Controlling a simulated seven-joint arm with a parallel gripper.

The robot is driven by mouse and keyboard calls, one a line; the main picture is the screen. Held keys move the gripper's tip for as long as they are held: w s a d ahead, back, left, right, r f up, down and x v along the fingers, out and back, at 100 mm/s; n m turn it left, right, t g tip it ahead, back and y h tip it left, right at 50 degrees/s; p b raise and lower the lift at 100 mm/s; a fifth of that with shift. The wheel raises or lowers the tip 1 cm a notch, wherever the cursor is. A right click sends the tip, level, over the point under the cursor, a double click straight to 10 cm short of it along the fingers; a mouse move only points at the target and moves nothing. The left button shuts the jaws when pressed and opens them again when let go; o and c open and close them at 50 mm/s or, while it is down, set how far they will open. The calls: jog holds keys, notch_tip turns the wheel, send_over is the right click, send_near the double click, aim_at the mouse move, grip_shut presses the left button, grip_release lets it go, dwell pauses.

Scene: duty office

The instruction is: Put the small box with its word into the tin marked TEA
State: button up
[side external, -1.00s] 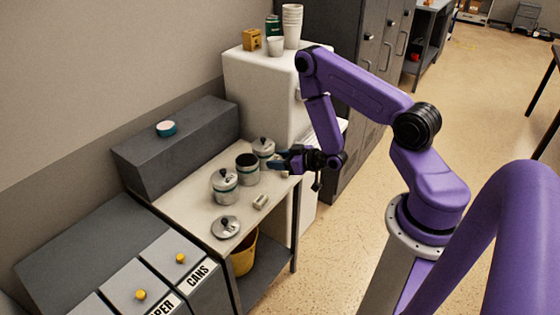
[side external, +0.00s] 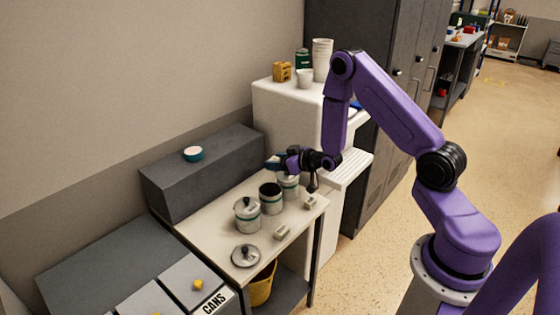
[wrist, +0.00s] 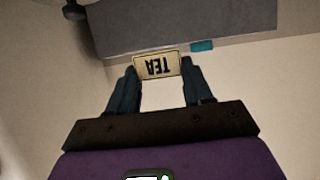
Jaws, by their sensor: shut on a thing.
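My gripper (side external: 272,163) is shut on a small cream box with a dark border (wrist: 158,66). In the wrist view the box sits between the fingertips and its word TEA appears upside down. In the side view the gripper is above the tins, near the lidded right-hand tin (side external: 288,187); the box is hard to make out there. The middle tin (side external: 271,204) is open, with a dark inside. The left tin (side external: 247,218) has its lid on. No readable word shows on any tin.
A loose lid (side external: 246,256) and two small pale blocks (side external: 282,233) (side external: 310,203) lie on the table (side external: 218,236). A long grey block (side external: 205,172) with a teal round thing (side external: 194,155) stands behind. A white cabinet (side external: 290,110) bears cups.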

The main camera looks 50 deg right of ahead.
jog(key=shift+f, duration=2.1)
jog(key=o, duration=1.1)
jog(key=v, duration=1.2)
